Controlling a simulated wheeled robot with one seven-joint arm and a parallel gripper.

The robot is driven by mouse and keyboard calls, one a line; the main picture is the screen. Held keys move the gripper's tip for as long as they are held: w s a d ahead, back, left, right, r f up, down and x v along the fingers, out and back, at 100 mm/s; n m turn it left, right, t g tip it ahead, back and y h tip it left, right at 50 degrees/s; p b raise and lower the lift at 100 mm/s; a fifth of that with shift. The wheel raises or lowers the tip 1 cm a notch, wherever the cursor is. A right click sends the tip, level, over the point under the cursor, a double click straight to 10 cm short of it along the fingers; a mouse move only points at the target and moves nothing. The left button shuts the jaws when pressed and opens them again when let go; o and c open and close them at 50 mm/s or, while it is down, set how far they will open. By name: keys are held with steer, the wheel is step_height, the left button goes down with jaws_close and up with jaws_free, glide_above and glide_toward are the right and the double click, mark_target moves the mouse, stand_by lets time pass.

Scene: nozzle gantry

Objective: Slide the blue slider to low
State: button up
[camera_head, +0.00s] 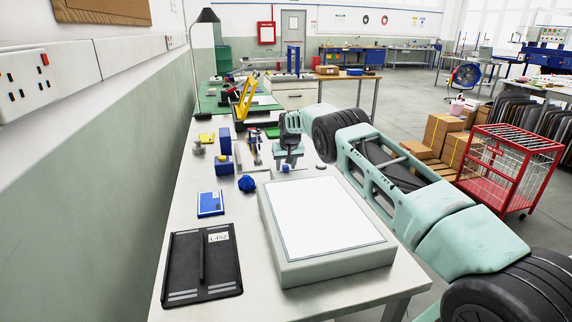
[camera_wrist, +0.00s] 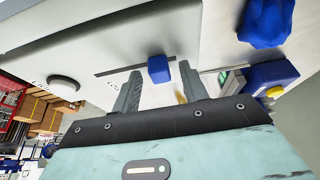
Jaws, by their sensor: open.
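The blue slider (camera_wrist: 159,69) is a small block on a dark straight slot in a pale panel (camera_wrist: 110,45). In the wrist view it sits toward the right part of the visible slot. My gripper (camera_wrist: 160,74) is open, with one finger on each side of the slider. A gap shows on the left; the right finger is very close, and I cannot tell if it touches. In the head view my gripper (camera_head: 289,160) points down at the far edge of the grey box with a white top (camera_head: 325,218).
A round knob (camera_wrist: 64,84) stands left of the slot in the wrist view. A crumpled-looking blue object (camera_head: 246,184) and a blue-and-white box (camera_head: 210,204) lie left of the grey box. The wall runs along the table's left.

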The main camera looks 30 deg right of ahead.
mark_target(305, 168)
jaws_close()
steer(key=d, duration=0.2)
steer(key=s+d+b, duration=0.1)
steer(key=d, duration=0.1)
steer(key=s+d+b, duration=0.1)
steer(key=d, duration=0.2)
steer(key=shift+f, duration=0.1)
steer(key=shift+s+d, duration=0.1)
steer(key=shift+d, duration=0.3)
jaws_free()
steer(key=shift+d, duration=0.15)
